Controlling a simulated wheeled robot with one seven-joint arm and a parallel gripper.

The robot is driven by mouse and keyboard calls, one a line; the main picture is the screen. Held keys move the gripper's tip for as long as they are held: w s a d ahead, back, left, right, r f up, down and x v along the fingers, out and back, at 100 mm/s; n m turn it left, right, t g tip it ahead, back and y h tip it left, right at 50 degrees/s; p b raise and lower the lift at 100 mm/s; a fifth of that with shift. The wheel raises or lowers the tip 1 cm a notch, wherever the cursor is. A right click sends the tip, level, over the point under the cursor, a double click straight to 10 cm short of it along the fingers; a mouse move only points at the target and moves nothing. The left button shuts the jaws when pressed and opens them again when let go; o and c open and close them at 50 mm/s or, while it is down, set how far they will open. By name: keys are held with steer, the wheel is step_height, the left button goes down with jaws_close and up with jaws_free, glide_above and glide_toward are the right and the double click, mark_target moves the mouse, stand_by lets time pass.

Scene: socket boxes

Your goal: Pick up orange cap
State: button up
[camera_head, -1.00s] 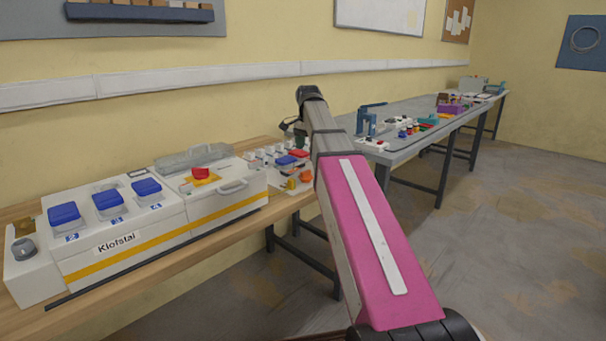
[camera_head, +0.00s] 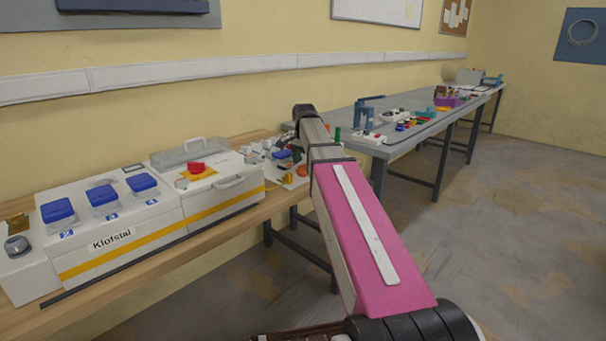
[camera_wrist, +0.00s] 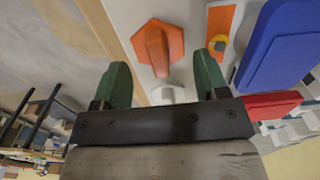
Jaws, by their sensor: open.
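The orange cap (camera_wrist: 158,45), a faceted knob with a raised bar, sits on a white panel in the wrist view. It also shows small beside my arm in the head view (camera_head: 301,170). My gripper (camera_wrist: 163,75) has two green fingers spread apart with nothing held between them. The cap lies just beyond the fingertips, roughly centred between them. I cannot tell the exact height gap. In the head view my arm hides part of the panel.
In the head view, a white Klofstal box (camera_head: 110,240) stands left on the wooden bench.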

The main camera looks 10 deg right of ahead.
steer(key=shift+f, duration=0.95)
steer(key=c, duration=0.5)
steer(key=shift+r, duration=0.1)
steer(key=shift+c, duration=0.2)
